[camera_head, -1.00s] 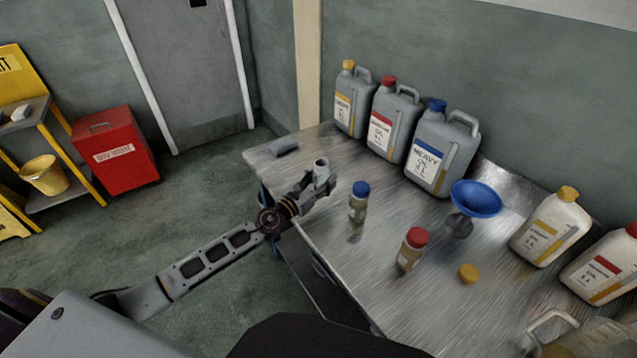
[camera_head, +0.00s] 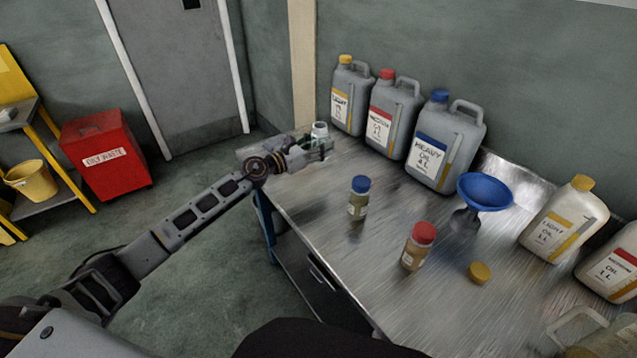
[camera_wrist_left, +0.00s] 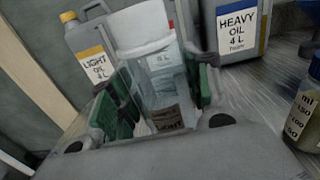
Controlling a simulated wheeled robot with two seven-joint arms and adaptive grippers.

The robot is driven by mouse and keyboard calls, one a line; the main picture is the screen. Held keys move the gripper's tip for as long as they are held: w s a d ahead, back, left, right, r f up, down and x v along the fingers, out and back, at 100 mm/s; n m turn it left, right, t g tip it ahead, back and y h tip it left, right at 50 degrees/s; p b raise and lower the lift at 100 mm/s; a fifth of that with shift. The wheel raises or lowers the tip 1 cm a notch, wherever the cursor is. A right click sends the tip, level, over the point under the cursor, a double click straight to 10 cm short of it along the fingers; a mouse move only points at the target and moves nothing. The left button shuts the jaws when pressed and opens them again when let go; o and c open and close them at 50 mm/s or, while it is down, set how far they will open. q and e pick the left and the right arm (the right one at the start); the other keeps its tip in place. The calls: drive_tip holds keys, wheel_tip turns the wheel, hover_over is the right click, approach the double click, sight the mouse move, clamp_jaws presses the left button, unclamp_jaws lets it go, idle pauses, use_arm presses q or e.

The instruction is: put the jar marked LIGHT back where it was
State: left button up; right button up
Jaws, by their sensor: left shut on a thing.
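My left gripper (camera_head: 318,150) is shut on the clear jar (camera_head: 319,130), over the table's back left corner. In the left wrist view the jar (camera_wrist_left: 160,75) stands slightly tilted between the green finger pads (camera_wrist_left: 165,105); its lower label is partly legible and ends in "GHT". Its top looks pale and wide, with no yellow lid on it. A loose yellow lid (camera_head: 480,272) lies on the table. I cannot tell whether the jar touches the table. My right gripper is not in view.
On the table (camera_head: 320,215) stand a blue-lidded jar (camera_head: 358,202), a red-lidded jar (camera_head: 416,248) and a blue funnel (camera_head: 485,192). Grey LIGHT (camera_head: 347,100), MEDIUM (camera_head: 390,112) and HEAVY (camera_head: 440,150) cans line the wall. White cans (camera_head: 562,222) stand at right.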

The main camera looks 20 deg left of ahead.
use_arm(q)
drive_tip(key=shift+w+a+r+b, duration=0.35)
drive_tip(key=shift+w+r+b, duration=0.2)
drive_tip(key=shift+w+r, duration=0.1)
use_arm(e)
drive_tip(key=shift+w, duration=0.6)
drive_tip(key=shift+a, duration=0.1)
use_arm(q)
drive_tip(key=shift+f+b, duration=0.55)
drive_tip(key=shift+f, duration=1.05)
drive_tip(key=shift+f+b, duration=0.4)
drive_tip(key=shift+f, duration=0.85)
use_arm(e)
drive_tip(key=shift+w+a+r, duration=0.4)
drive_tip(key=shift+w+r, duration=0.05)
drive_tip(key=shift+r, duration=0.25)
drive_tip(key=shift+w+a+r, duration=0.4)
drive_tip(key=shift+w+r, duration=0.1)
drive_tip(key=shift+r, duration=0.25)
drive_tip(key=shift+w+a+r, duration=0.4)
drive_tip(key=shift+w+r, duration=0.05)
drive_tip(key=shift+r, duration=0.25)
use_arm(q)
drive_tip(key=shift+f, duration=0.15)
